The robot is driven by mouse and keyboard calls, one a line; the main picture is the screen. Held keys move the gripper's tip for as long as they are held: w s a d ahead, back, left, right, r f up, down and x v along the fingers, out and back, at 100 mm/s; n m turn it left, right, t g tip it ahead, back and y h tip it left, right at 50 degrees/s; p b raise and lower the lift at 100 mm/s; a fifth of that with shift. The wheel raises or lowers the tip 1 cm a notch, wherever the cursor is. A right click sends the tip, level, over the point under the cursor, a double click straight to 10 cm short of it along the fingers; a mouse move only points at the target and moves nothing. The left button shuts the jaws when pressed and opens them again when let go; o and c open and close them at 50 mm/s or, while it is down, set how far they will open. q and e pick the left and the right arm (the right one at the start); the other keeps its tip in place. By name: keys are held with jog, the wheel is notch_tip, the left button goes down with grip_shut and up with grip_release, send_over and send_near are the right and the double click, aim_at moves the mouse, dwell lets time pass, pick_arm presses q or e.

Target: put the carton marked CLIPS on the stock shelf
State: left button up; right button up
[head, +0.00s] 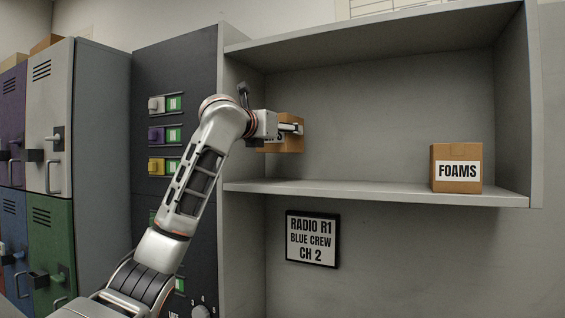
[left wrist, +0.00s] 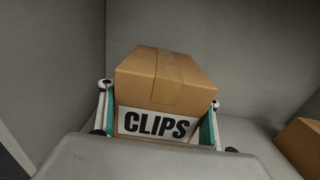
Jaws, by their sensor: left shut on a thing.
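The brown carton marked CLIPS (left wrist: 165,80) fills the middle of the left wrist view, its white label facing the camera. My left gripper (left wrist: 157,108) is shut on it, with a finger on each side. In the head view the left gripper (head: 290,128) is inside the left part of the stock shelf (head: 375,190), and the carton (head: 291,144) is partly hidden behind it. The carton appears above the shelf board, with a gap beneath it. My right gripper is in neither view.
A carton marked FOAMS (head: 456,168) stands at the right of the shelf board; a brown carton also shows at the right edge of the left wrist view (left wrist: 300,146). The board between is clear. A dark panel (head: 180,70) and lockers (head: 50,120) stand left. A sign (head: 312,239) hangs below.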

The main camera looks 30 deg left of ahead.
aim_at(280, 146)
pick_arm(q)
notch_tip(280, 146, down, 4)
jog(key=shift+f, duration=2.1)
jog(key=o, duration=1.4)
jog(key=shift+f, duration=0.1)
jog(key=shift+c, duration=0.2)
